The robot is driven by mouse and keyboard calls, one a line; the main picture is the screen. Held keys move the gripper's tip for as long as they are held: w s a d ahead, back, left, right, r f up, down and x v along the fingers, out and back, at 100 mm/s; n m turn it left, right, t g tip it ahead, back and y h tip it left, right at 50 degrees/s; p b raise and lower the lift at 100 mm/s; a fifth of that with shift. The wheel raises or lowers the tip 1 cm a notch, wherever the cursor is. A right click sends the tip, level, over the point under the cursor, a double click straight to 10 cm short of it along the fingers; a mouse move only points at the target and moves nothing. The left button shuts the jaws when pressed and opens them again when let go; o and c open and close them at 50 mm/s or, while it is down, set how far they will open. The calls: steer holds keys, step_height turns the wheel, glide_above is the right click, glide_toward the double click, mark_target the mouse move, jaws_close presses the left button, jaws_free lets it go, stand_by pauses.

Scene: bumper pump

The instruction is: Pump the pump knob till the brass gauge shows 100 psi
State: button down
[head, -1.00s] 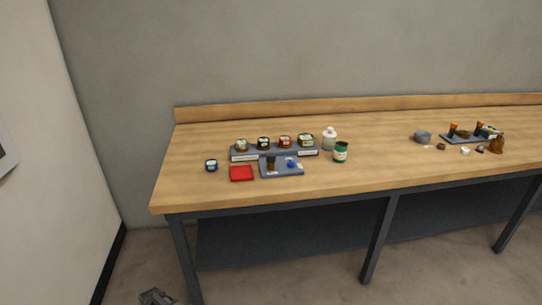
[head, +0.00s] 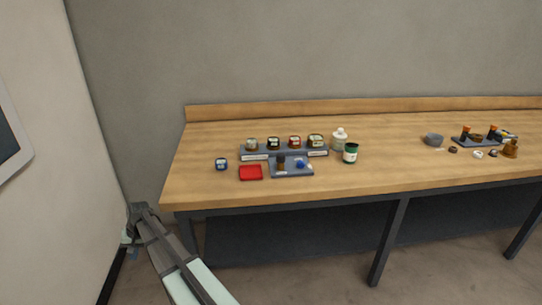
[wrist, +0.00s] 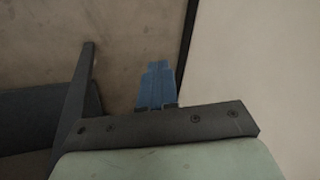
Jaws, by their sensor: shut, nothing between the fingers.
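A grey plate (head: 304,173) on the wooden bench bears a small dark upright part (head: 281,162) and a blue round part (head: 300,164). Which of these is the pump knob I cannot tell. Behind it a grey rack (head: 262,156) holds several small round gauge-like pieces, one of them at its left end (head: 252,144). I cannot make out which is the brass gauge, or any reading. My gripper (head: 130,240) is low at the left, off the bench and far from the plate. In the wrist view its blue fingers (wrist: 157,84) are together and empty, over the floor.
A red tray (head: 251,173) and a small blue-rimmed jar (head: 221,163) stand left of the plate. A white bottle (head: 339,139) and a green can (head: 350,153) stand right. More items sit far right. A pale wall is close on the left.

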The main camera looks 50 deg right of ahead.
steer(key=w+d+r+t, duration=0.1)
steer(key=w+d+r, duration=0.4)
steer(key=r, duration=0.3)
steer(key=d+r+t, duration=0.1)
steer(key=d+r, duration=0.3)
steer(key=d, duration=0.1)
steer(key=d+r+m+t, duration=0.1)
steer(key=d+r, duration=0.3)
steer(key=d, duration=0.2)
steer(key=d+r+m, duration=0.1)
steer(key=d+r, duration=0.3)
steer(key=d, duration=0.2)
steer(key=shift+s+d+r+t+h, duration=0.1)
steer(key=shift+s+r+t+h, duration=0.2)
steer(key=shift+s+r+t, duration=0.1)
steer(key=s+d+r+m+t, duration=0.1)
steer(key=s+d+r, duration=0.1)
steer(key=d, duration=0.4)
steer(key=s+d+r, duration=0.2)
steer(key=s+d, duration=0.1)
steer(key=d, duration=0.2)
step_height(320, 180, up, 12)
steer(key=f+m+t+h, duration=0.1)
steer(key=m+t+h, duration=0.1)
steer(key=h, duration=0.2)
glide_above(283, 155)
steer(key=shift+r, duration=0.25)
steer(key=shift+f, duration=0.1)
steer(key=shift+f, duration=4.3)
